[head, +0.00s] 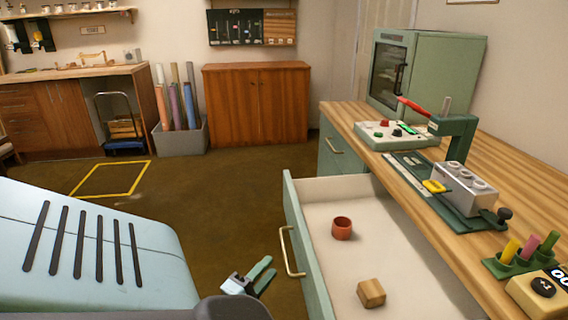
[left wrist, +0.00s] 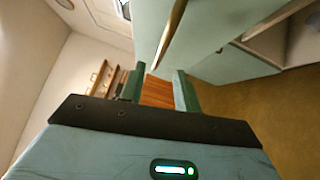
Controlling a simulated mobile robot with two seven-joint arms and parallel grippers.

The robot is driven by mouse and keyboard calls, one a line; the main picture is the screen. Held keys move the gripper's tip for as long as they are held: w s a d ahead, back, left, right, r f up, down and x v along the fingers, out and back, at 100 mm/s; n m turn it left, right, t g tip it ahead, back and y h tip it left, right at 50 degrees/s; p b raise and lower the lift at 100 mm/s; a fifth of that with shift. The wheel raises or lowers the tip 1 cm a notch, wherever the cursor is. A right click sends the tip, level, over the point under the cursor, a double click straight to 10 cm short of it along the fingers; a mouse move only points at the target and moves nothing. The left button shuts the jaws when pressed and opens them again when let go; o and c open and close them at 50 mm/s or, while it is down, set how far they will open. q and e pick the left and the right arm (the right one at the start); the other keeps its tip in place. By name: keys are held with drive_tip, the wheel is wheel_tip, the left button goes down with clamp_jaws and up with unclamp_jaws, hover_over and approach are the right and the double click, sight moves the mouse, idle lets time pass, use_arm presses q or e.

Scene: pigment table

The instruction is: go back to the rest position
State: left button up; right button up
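My left gripper (head: 267,270) is low in the middle of the head view, left of the open drawer's brass handle (head: 290,252) and apart from it. In the left wrist view its two green fingers (left wrist: 158,82) stand apart with nothing between them. The open drawer (head: 395,232) holds a red-orange cup (head: 342,229) and a small wooden block (head: 371,293). My right gripper is in neither view.
The wooden worktop (head: 510,190) carries a green cabinet oven (head: 425,75), a control panel (head: 397,134), a green press (head: 459,140) with a grey mould block (head: 466,188), and colored sticks (head: 528,247). Brown floor (head: 215,205) is free behind the gripper, with a yellow outlined square (head: 112,178).

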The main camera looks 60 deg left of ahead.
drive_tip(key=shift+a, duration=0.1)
